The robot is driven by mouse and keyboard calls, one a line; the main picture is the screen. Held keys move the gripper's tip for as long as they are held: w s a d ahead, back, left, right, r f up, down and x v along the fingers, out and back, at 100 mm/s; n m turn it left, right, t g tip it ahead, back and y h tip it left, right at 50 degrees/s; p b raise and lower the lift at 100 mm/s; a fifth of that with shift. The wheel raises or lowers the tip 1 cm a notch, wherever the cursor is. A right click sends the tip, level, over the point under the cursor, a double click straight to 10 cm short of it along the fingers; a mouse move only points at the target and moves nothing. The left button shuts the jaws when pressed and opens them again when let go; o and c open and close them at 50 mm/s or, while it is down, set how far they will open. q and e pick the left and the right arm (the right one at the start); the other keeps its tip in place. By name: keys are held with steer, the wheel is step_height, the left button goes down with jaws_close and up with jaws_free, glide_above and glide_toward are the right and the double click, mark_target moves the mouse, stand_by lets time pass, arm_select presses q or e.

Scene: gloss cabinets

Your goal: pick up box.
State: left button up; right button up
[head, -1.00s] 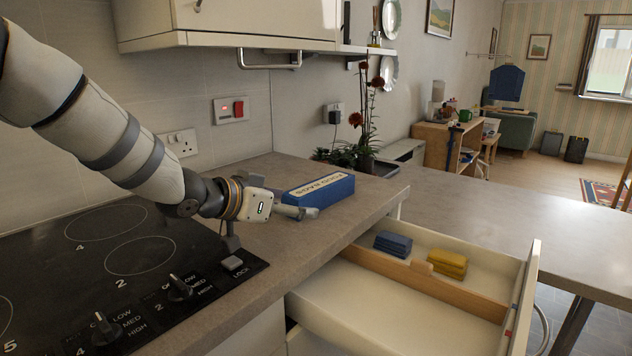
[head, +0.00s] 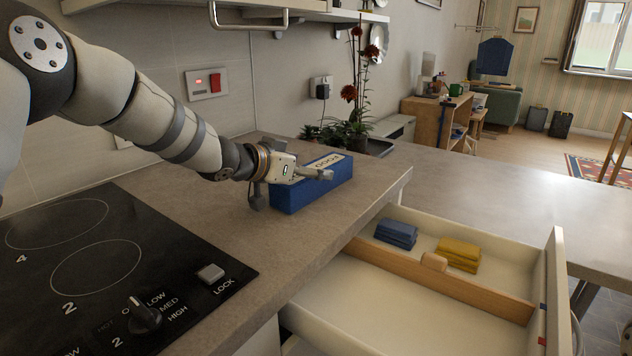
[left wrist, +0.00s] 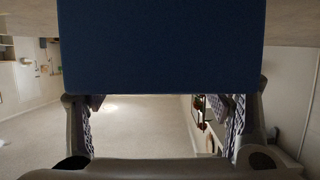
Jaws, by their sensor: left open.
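The box (head: 318,193) is blue with a white lettered label on top and lies on the grey worktop. My left gripper (head: 292,187) is open at its near left end, with one finger over the label side and the other beside the left end. In the left wrist view, the box (left wrist: 160,50) fills the upper middle, with the open fingers (left wrist: 162,125) to either side below it. I cannot tell whether the fingers touch the box. My right gripper is out of view.
A hob (head: 110,255) lies at the left. An open drawer (head: 375,300) below the worktop holds blue packets (head: 396,234) and yellow packets (head: 458,254) behind a wooden divider. A potted plant (head: 345,132) stands behind the box. A rail (head: 250,25) hangs above.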

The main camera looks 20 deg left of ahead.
arm_select(q)
steer(key=shift+w+d+f, duration=0.2)
steer(key=shift+w+f, duration=0.2)
steer(key=shift+w, duration=0.05)
steer(key=shift+r, duration=0.25)
steer(key=c, duration=1.3)
steer(key=shift+c, duration=0.4)
steer(key=shift+r, duration=0.15)
